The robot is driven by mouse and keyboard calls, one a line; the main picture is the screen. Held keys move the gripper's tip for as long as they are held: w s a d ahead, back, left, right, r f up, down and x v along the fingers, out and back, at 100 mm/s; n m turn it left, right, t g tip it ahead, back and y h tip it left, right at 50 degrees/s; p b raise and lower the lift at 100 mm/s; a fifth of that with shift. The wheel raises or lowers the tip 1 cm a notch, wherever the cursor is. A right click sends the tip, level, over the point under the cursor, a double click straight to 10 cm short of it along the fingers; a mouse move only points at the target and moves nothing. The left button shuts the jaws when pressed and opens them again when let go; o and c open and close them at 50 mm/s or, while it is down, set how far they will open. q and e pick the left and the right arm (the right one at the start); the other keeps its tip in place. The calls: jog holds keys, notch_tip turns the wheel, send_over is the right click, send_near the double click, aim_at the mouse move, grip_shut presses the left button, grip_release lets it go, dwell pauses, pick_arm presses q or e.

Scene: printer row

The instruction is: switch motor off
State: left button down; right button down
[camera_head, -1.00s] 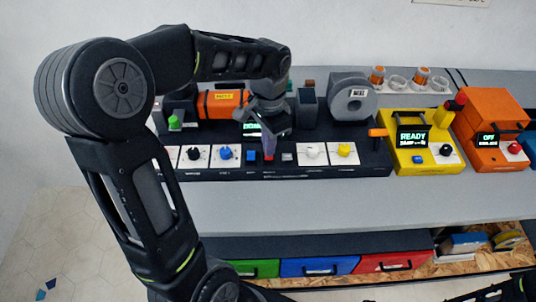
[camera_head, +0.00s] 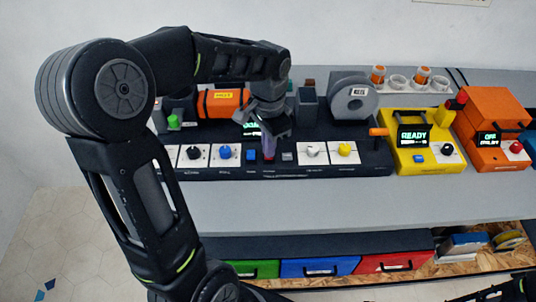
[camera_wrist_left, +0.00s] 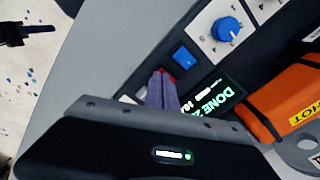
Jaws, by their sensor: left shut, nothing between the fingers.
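My left gripper (camera_head: 267,148) is shut and empty, fingers pointing down at the dark console (camera_head: 225,174). Its tips are at a small red button or switch (camera_wrist_left: 167,74), between a blue button (camera_head: 251,155) and a grey button (camera_head: 287,157). In the left wrist view the shut fingers (camera_wrist_left: 162,92) cover most of the red part; I cannot tell whether they touch or press it. A console screen (camera_wrist_left: 217,95) beside them reads "DONE" and more text partly cut off. No part is clearly labelled as the motor.
A blue knob (camera_head: 225,152), a white knob (camera_head: 313,150) and a yellow knob (camera_head: 344,150) flank the buttons. An orange cylinder (camera_head: 222,103) lies behind. A yellow unit (camera_head: 402,160) reads "READY"; an orange unit (camera_head: 487,110) reads "OFF". The grey bench front (camera_head: 330,205) is clear.

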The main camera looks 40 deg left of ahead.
pick_arm(q)
jog(key=shift+f+b, duration=0.35)
jog(key=shift+f, duration=0.15)
dwell(0.3)
notch_tip(320, 180, up, 7)
jog(key=p, duration=0.5)
jog(key=shift+p, duration=0.35)
dwell(0.4)
